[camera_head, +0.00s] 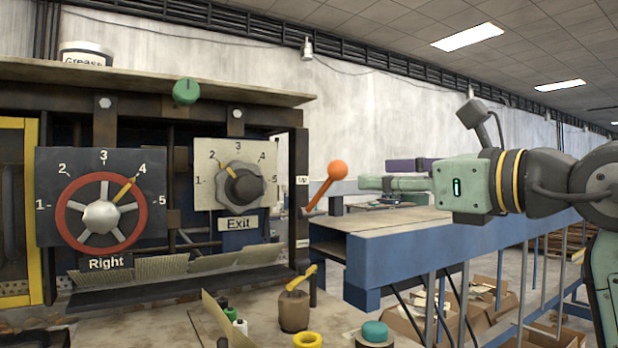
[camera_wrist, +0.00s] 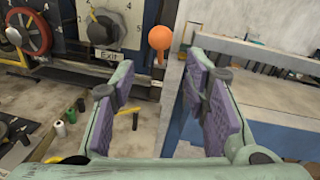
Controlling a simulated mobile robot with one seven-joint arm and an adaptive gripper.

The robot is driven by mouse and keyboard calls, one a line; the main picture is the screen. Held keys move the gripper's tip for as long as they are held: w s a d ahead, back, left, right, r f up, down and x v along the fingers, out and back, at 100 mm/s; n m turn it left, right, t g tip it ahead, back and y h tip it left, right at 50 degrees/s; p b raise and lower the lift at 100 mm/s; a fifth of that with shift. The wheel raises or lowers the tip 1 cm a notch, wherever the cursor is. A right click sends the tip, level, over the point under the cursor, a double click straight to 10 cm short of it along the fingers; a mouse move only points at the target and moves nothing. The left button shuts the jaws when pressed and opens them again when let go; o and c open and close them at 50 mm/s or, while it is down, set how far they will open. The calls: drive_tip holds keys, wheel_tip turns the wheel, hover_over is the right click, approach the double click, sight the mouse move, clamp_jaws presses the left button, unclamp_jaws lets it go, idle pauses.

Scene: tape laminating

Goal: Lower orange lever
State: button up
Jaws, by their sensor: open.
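The orange lever (camera_head: 337,170) has a round orange knob on a thin orange rod. In the head view it stands at the right side of the machine, tilted up and to the right. In the wrist view its knob (camera_wrist: 160,38) shows ahead of the fingers, above the gap between them. My gripper (camera_head: 364,172) is at the right of the lever in the head view, with its purple-padded fingers pointing left at it. In the wrist view my gripper (camera_wrist: 160,88) has its fingers apart and nothing between them. The knob looks clear of both fingers.
The machine panel holds a red handwheel (camera_head: 140,190) and a grey Exit dial (camera_head: 262,188). A blue-framed table (camera_head: 400,245) lies beyond the lever. The front bench carries a small pot (camera_head: 294,312), a yellow tape ring (camera_head: 307,340) and small bottles (camera_head: 240,327).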

sight(344, 177)
drive_tip(key=p+x, duration=0.3)
drive_tip(key=x, duration=0.8)
drive_tip(key=shift+w+a, duration=0.1)
drive_tip(key=shift+a, duration=0.05)
drive_tip(key=shift+c, duration=0.4)
clamp_jaws()
